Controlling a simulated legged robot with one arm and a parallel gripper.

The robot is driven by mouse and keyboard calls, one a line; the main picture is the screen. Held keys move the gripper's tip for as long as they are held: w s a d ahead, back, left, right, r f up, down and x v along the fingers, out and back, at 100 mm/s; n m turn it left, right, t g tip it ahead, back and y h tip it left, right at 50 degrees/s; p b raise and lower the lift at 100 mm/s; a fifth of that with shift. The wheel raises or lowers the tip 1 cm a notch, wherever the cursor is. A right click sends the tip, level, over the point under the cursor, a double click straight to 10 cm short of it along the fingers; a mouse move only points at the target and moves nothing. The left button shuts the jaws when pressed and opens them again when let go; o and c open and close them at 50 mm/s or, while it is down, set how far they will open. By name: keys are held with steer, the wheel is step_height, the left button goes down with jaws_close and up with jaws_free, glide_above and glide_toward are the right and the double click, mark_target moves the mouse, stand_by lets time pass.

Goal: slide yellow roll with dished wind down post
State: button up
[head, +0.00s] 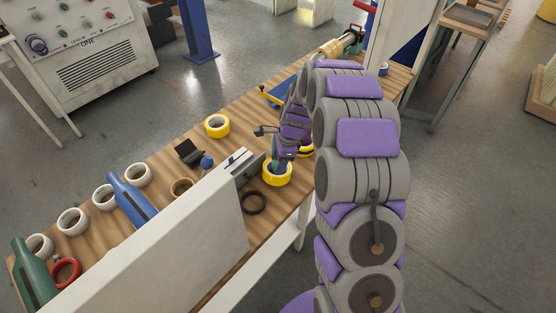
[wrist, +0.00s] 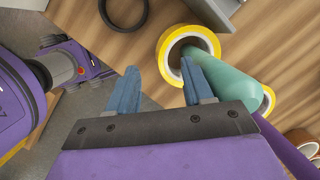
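My gripper (wrist: 158,68) is open, its two blue fingers apart with no object visible between them. In the wrist view a yellow roll (wrist: 163,45) with a pale core lies just beyond the right fingertip. A teal post (wrist: 228,88) slants beside that finger and overlaps the roll's edge; I cannot tell if it passes through the roll. A second yellow roll (wrist: 267,101) is partly hidden by the post. In the head view a yellow roll (head: 277,180) sits beneath my gripper, and another yellow roll (head: 217,126) lies apart to the left. The dished wind is too small to tell.
A pale upright panel (head: 165,240) stands along the table's near side. A black ring (head: 253,203) lies close to the yellow roll. White rolls (head: 138,175), a blue bottle shape (head: 132,200) and a red ring (head: 66,272) are at the left. Bare wood (head: 245,135) shows behind.

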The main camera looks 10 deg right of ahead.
steer(key=p+v, duration=0.3)
steer(key=v, duration=1.4)
steer(key=shift+d+r, duration=0.1)
stand_by(0.5)
steer(key=shift+s, duration=0.1)
steer(key=s+a+r+n, duration=0.2)
steer(key=s+n, duration=0.1)
steer(key=s, duration=0.4)
steer(key=s+a+r+n+g+h, duration=0.1)
steer(key=s+r+n, duration=0.15)
steer(key=s, duration=0.35)
steer(key=s+a+r+n, duration=0.2)
steer(key=s+n, duration=0.2)
steer(key=s, duration=0.3)
steer(key=s+f+n+g+h, duration=0.1)
steer(key=s+n, duration=0.8)
steer(key=s, duration=1)
steer(key=shift+s+d+h, duration=0.35)
steer(key=shift+d+h, duration=0.05)
steer(key=shift+f, duration=0.15)
steer(key=shift+c, duration=0.3)
